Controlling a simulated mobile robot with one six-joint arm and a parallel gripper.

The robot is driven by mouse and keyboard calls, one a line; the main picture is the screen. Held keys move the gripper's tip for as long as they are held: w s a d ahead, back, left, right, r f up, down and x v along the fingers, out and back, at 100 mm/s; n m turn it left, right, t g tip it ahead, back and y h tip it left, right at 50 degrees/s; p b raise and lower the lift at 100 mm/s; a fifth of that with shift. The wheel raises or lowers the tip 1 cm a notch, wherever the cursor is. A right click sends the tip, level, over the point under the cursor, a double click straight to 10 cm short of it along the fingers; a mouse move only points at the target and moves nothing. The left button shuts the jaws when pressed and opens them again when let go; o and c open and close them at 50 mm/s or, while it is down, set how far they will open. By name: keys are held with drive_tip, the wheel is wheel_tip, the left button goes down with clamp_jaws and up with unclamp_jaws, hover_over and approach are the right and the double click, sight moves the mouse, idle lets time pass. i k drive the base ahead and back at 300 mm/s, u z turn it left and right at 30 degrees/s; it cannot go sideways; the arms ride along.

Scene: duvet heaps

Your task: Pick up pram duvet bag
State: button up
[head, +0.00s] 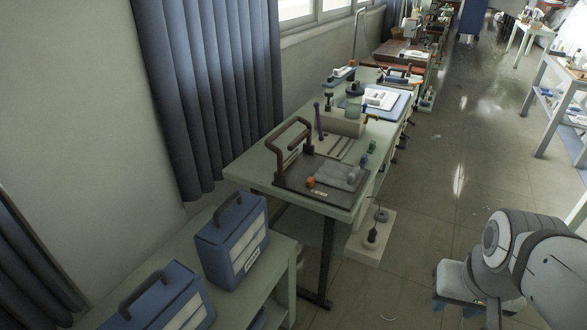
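Two blue box-shaped bags with dark carry handles and pale front panels stand at the lower left. The farther blue bag (232,243) is upright, with a small white label low on its front. The nearer blue bag (163,300) is cut off by the bottom edge. I cannot read the labels, so I cannot tell which is the pram duvet bag. My gripper (455,303) is at the lower right, well apart from both bags, over the floor. Its fingers are mostly hidden by my arm, and I cannot tell whether they are open.
The bags stand on a pale green table (190,233). Beyond it is a green workbench (255,168) with a dark tray (290,185), an upright brown frame and small parts. A curtain (210,90) hangs along the left wall. The tiled floor (440,190) to the right is mostly clear.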

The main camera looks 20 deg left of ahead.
sight(227, 247)
drive_tip(key=i, duration=0.65)
drive_tip(key=u, duration=1.7)
drive_tip(key=i, duration=0.45)
drive_tip(key=z, duration=0.2)
